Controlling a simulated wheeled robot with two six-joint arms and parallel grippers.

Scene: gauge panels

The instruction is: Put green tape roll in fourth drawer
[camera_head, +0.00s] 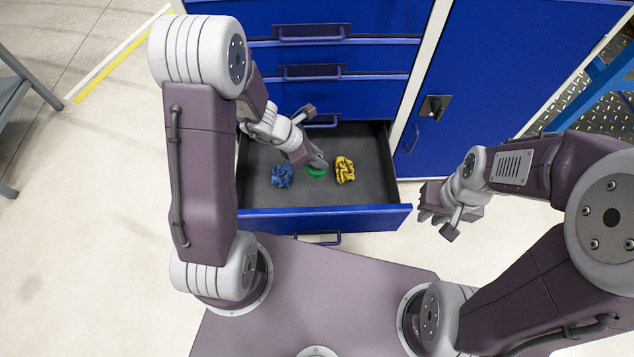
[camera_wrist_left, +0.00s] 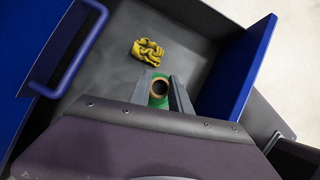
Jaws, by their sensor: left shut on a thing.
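The green tape roll (camera_head: 316,171) is inside the open blue drawer (camera_head: 356,219), between a blue cloth-like bundle and a yellow one. My left gripper (camera_head: 317,161) reaches down into this drawer and is shut on the roll. In the left wrist view the roll (camera_wrist_left: 158,101) shows between the two fingers (camera_wrist_left: 160,88), with its brown core facing the camera. Whether the roll touches the drawer floor cannot be told. My right gripper (camera_head: 426,207) is outside the drawer, to its right; its finger opening is unclear.
The blue bundle (camera_head: 282,176) and yellow bundle (camera_head: 345,170) lie on the drawer's dark floor; the yellow one (camera_wrist_left: 147,51) also shows in the left wrist view. Closed drawer fronts with handles (camera_head: 312,72) are above. A blue cabinet door (camera_head: 490,70) stands to the right.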

